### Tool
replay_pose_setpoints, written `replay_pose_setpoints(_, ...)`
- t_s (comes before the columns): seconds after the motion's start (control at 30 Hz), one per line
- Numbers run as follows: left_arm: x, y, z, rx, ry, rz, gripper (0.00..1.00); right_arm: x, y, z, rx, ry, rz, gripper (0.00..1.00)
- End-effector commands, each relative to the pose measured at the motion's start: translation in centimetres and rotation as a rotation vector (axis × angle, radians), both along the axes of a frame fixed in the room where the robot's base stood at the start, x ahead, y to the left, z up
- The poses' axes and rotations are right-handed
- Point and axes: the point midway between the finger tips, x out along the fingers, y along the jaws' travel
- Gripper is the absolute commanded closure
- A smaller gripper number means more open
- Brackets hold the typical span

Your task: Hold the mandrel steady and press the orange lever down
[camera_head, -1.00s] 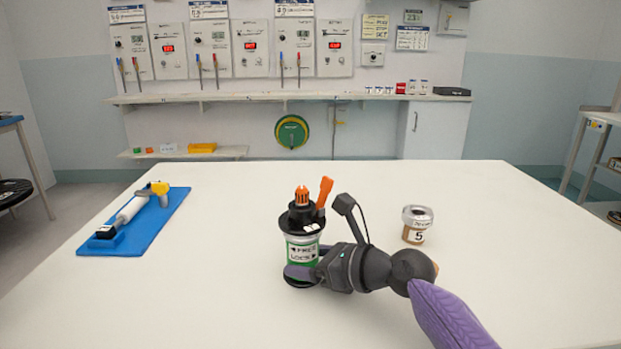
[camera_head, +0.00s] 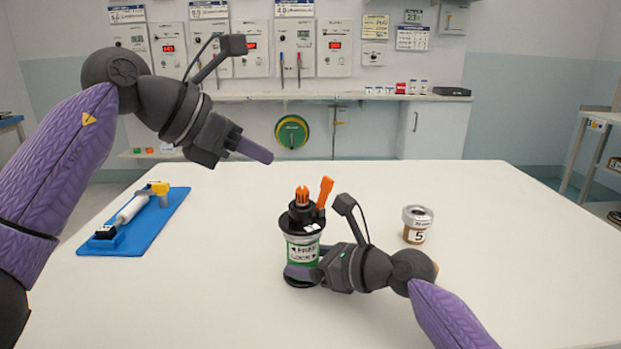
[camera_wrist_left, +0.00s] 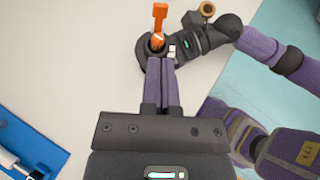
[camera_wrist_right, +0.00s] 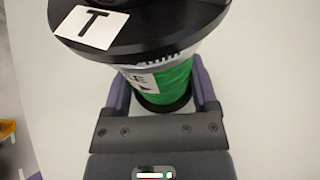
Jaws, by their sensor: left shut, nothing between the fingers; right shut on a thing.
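The mandrel (camera_head: 301,251) stands upright on the white table, with a green band, a "FREE / LOCK" label and a black top. Its orange lever (camera_head: 325,192) sticks up, tilted slightly right, beside an orange knob (camera_head: 301,195). My right gripper (camera_head: 302,274) is shut around the mandrel's green lower body; the right wrist view shows a finger on each side of the green body (camera_wrist_right: 172,84). My left gripper (camera_head: 262,153) is shut and empty, raised above and left of the mandrel, apart from the lever. In the left wrist view the lever (camera_wrist_left: 160,16) lies beyond the closed fingertips.
A jar marked 5 (camera_head: 417,224) stands right of the mandrel, behind my right arm. A blue board (camera_head: 130,240) with a white roller and yellow part lies at the table's left. The table between board and mandrel is clear.

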Motion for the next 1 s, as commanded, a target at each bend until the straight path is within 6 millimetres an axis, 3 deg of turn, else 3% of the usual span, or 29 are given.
replay_pose_setpoints(0.17,0.4,-0.8,-0.6,-0.003,0.001,-0.002,1.00,0.0,0.0,-0.1,-0.001,0.001,0.001,0.58)
replay_pose_setpoints(0.6,3.6,-6.5,-5.2,-0.007,0.004,0.000,1.00,0.0,0.0,-0.1,-0.001,0.001,0.001,0.58)
replay_pose_setpoints(1.0,4.0,-7.1,-5.8,-0.005,0.001,0.001,1.00,0.0,0.0,-0.1,0.000,0.002,0.001,0.58)
